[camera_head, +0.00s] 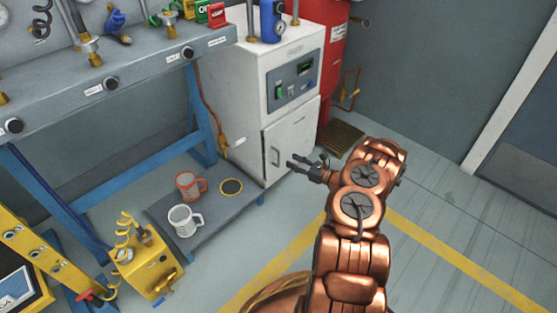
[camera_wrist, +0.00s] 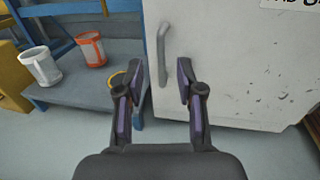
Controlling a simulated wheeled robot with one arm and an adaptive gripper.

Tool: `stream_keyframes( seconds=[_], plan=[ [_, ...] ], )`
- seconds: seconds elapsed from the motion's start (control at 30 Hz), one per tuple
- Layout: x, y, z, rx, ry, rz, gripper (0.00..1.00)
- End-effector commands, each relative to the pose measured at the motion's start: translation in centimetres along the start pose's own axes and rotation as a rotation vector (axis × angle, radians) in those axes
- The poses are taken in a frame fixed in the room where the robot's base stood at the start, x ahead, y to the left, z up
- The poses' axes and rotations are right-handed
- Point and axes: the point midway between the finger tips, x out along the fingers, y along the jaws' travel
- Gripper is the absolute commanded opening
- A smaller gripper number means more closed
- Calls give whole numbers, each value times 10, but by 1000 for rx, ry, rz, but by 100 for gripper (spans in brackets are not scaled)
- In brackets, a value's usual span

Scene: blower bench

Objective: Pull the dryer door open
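The dryer (camera_head: 285,85) is a white cabinet with a dark control panel. Its door (camera_head: 291,146) is the lower front panel and looks shut; the door also fills the right of the wrist view (camera_wrist: 240,70). A grey vertical bar handle (camera_wrist: 163,53) sits at the door's left edge, and the handle shows in the head view too (camera_head: 275,157). My gripper (camera_head: 303,162) is in front of the door near the handle. In the wrist view my gripper (camera_wrist: 160,82) is open and empty, with the handle ahead between the fingers' lines; they appear apart from it.
A low grey shelf (camera_head: 215,215) left of the dryer holds a white mug (camera_head: 183,221), an orange mug (camera_head: 188,186) and a dark yellow-rimmed disc (camera_head: 231,187). A blue bench leg (camera_wrist: 141,50) stands beside the door. Floor to the right (camera_head: 470,220) is clear.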

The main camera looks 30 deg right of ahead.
Motion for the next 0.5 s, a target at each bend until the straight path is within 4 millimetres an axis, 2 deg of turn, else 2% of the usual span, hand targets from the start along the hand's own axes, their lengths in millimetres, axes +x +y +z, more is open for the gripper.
stream_keyframes(
  seconds=[0.17, 0.5],
  plan=[
    [12, -1, -4, 2, -1, -3, 37],
    [59, 0, -5, 3, 0, -2, 37]
  ],
)
